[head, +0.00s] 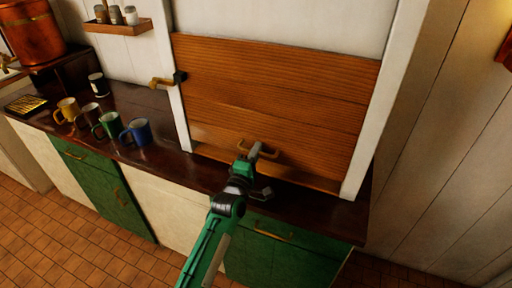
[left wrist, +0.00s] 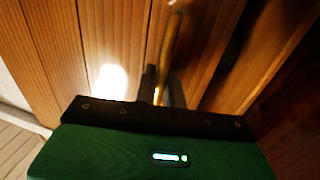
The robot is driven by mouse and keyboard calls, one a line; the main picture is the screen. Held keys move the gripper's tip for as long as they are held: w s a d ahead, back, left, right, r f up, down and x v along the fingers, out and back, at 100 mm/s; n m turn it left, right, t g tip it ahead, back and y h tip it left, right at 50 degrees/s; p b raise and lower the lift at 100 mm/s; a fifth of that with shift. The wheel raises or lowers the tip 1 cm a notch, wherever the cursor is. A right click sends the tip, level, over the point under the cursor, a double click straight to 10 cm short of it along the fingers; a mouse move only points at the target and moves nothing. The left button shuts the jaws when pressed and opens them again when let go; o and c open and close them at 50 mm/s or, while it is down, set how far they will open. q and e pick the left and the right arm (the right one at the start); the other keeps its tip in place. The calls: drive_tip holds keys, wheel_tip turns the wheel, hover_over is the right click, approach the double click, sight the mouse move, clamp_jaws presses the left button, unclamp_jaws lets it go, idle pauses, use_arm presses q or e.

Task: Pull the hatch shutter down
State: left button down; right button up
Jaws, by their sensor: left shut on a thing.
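The hatch shutter (head: 280,95) is a panel of orange-brown wooden planks between white frame posts. Its lower edge is close to the dark worktop; I cannot tell whether it touches. A brass handle (head: 271,154) sits low on the shutter. My left gripper (head: 254,151) is shut on this handle, and its fingers hide part of it. In the left wrist view the brass handle (left wrist: 171,45) runs up from between the dark fingers (left wrist: 163,90), with the shutter's planks (left wrist: 110,35) behind. My right gripper is not in view.
A brass lever with a black block (head: 166,80) is on the left post. Several mugs, including a blue mug (head: 138,131), stand on the worktop (head: 165,157) to the left. A small rack (head: 118,27) holds jars above. Green and cream cupboards are below.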

use_arm(q)
drive_tip(key=shift+f, duration=0.5)
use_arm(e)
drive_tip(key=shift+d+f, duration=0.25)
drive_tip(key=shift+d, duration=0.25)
use_arm(q)
drive_tip(key=c, duration=1.6)
unclamp_jaws()
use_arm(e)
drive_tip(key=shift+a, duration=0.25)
